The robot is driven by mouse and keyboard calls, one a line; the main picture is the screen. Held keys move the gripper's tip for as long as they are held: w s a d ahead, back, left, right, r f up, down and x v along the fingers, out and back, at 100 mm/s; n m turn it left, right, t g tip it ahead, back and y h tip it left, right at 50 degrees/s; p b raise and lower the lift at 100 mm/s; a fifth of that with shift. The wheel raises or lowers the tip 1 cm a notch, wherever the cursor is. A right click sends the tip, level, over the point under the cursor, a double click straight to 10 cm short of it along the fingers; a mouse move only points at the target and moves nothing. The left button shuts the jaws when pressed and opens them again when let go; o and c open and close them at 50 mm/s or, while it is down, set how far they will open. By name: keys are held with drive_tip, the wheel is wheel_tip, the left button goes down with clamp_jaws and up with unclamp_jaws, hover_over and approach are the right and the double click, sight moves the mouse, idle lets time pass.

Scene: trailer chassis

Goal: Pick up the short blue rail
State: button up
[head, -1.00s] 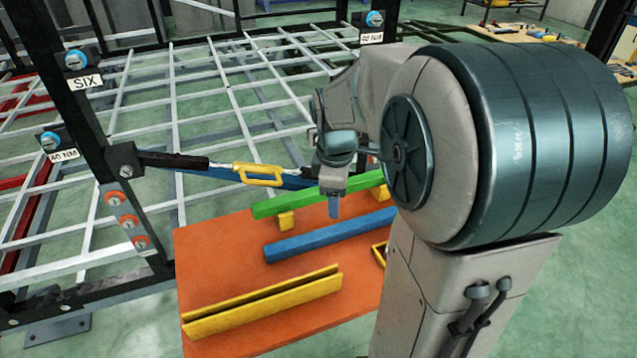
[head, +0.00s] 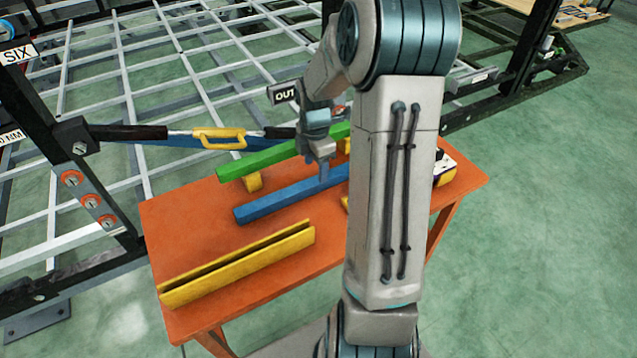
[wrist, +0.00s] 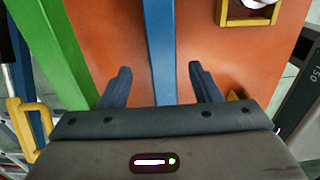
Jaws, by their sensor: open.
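The short blue rail (head: 283,200) lies on the orange table, between the green rail and the yellow channel. Its right end is hidden behind my arm in the head view. In the wrist view the blue rail (wrist: 160,50) runs between the two fingers of my gripper (wrist: 160,84), with a gap on each side. My gripper (head: 324,172) points down at the rail in the head view. It is open and holds nothing. I cannot tell how far the fingertips are above the table.
A green rail (head: 260,162) on yellow supports lies close behind the blue rail. A yellow channel (head: 237,265) lies at the front of the orange table (head: 195,215). A yellow-handled bar (head: 220,138) crosses at the back left. A yellow-framed holder (wrist: 250,14) is nearby.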

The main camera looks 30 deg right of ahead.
drive_tip(key=f, duration=0.5)
drive_tip(key=shift+s+d+f, duration=0.15)
drive_tip(key=shift+d+f, duration=0.1)
drive_tip(key=shift+f, duration=0.05)
drive_tip(key=shift+c, duration=0.4)
drive_tip(key=shift+r, duration=0.1)
clamp_jaws()
